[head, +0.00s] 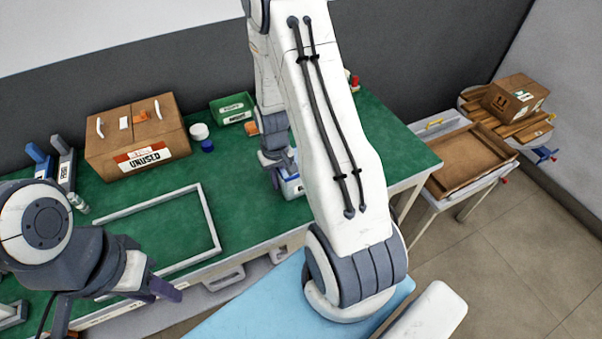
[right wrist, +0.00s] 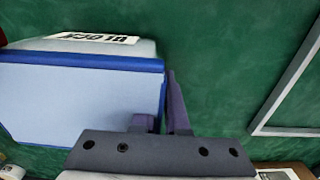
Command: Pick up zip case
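I cannot make out anything that is clearly a zip case. A pale blue box-like thing with a darker blue edge (right wrist: 80,95) and a label reading "BLOCK" fills the left of the right wrist view. In the head view a blue and white thing (head: 292,187), mostly hidden behind my right arm, stands on the green table. My right gripper (right wrist: 160,115) is at the blue edge, one finger on each side of it with a narrow gap. Whether it touches or grips is unclear. My left gripper (head: 160,287) hangs near the table's front edge, apart from these things.
A cardboard box marked "UNUSED" (head: 138,140), a green bin (head: 232,108) and small white and blue round things stand at the back of the green table (head: 365,115). A grey frame (head: 215,215) lies left of centre. A wooden tray (head: 468,160) stands right.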

